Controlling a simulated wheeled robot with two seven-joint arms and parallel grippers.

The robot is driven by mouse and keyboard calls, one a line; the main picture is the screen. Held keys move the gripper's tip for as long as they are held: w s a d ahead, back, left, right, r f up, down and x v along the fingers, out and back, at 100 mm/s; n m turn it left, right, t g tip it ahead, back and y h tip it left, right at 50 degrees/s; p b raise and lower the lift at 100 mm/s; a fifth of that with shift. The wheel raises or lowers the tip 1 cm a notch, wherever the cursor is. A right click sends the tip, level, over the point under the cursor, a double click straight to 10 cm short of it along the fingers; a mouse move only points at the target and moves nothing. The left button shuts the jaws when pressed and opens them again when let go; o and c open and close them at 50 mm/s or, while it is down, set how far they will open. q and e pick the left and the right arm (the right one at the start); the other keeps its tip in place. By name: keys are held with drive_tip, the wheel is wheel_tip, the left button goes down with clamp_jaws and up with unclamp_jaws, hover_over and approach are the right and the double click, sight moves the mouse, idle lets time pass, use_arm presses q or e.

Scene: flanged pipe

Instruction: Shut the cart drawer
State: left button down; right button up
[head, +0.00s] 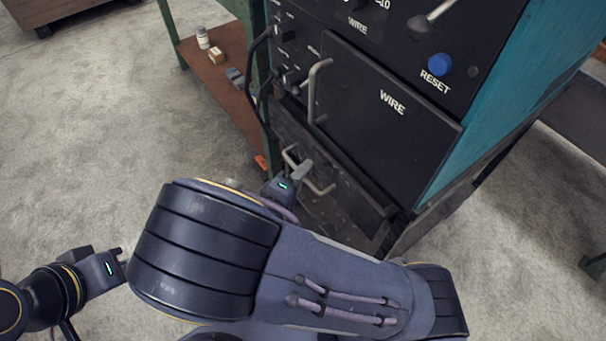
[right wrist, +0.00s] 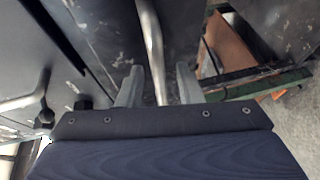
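The cart (head: 482,130) is a black-fronted cabinet with a teal side. Its dark, scratched drawer (head: 338,215) is low on the front, below a panel marked WIRE; I cannot tell how far it stands out. The drawer has a metal bar handle (head: 322,189). My right gripper (head: 301,170) is at this handle. In the right wrist view the handle bar (right wrist: 152,40) runs between the two fingers of my right gripper (right wrist: 158,84), with gaps on both sides. My left gripper (head: 122,257) is away at the lower left, over the floor, with nothing seen in it.
The WIRE panel (head: 385,125) has its own handle (head: 314,90) above the drawer. A blue RESET button (head: 440,65) is higher up. A green-framed shelf (head: 222,82) with small items stands left of the cart. The floor (head: 90,140) at left is clear.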

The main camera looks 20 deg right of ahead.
drive_tip(key=shift+w+d, duration=0.15)
drive_tip(key=shift+c, duration=0.4)
clamp_jaws()
